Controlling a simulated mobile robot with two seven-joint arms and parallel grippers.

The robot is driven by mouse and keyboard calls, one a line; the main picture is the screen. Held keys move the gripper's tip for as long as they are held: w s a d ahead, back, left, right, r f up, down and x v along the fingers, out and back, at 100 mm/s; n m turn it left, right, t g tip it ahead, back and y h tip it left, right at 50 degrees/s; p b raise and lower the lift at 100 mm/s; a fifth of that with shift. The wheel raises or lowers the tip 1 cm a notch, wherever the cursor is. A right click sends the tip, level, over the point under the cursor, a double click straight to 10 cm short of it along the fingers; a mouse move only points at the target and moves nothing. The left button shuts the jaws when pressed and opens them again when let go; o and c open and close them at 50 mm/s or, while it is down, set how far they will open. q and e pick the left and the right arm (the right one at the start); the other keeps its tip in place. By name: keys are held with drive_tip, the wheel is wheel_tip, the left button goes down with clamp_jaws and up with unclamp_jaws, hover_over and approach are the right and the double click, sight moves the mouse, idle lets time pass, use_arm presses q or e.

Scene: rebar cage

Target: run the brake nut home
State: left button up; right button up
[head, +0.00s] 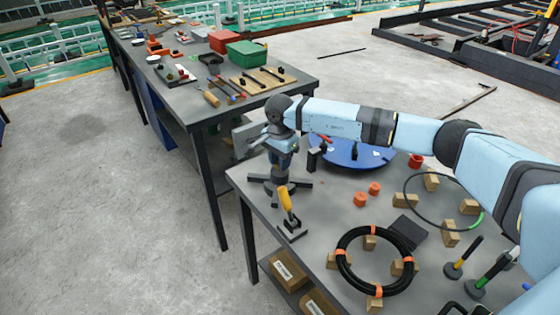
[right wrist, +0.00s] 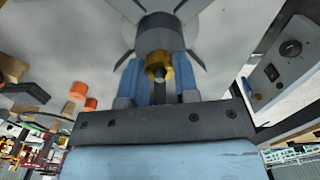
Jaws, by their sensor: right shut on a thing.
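My right gripper (head: 281,158) points down over a dark stand with splayed feet (head: 297,183) on the near table. In the right wrist view its two blue fingers (right wrist: 159,80) are closed on either side of a brass-coloured nut (right wrist: 158,62), which I take to be the brake nut. The nut sits in line with the grey cylindrical body of the stand (right wrist: 158,35), whose feet spread out behind it. In the head view the nut is not clearly visible behind the gripper. My left gripper is not in view.
A blue disc (head: 350,152) lies right of the stand. A yellow-handled tool (head: 287,200) stands close in front. Orange caps (head: 361,199), wooden blocks (head: 450,233) and a black coil (head: 345,272) take up the right side. A grey panel (head: 243,140) is just left of the gripper.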

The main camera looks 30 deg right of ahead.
drive_tip(key=m, duration=0.3)
drive_tip(key=shift+m, duration=0.4)
drive_tip(key=m, duration=0.3)
drive_tip(key=shift+m, duration=0.3)
drive_tip(key=m, duration=0.2)
drive_tip(key=shift+m, duration=0.4)
drive_tip(key=m, duration=0.3)
drive_tip(key=shift+m+p, duration=0.3)
drive_tip(key=shift+p, duration=0.05)
drive_tip(key=m, duration=0.2)
drive_tip(key=shift+m, duration=0.4)
drive_tip(key=m+p, duration=0.2)
drive_tip(key=m, duration=0.4)
drive_tip(key=shift+r, duration=0.1)
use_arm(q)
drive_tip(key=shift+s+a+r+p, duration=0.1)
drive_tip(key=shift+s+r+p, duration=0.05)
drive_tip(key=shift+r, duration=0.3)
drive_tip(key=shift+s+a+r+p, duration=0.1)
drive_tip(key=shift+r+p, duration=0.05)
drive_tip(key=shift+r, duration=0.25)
use_arm(e)
drive_tip(key=shift+m, duration=1.2)
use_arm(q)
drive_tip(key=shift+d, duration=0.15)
use_arm(e)
drive_tip(key=shift+m, duration=0.3)
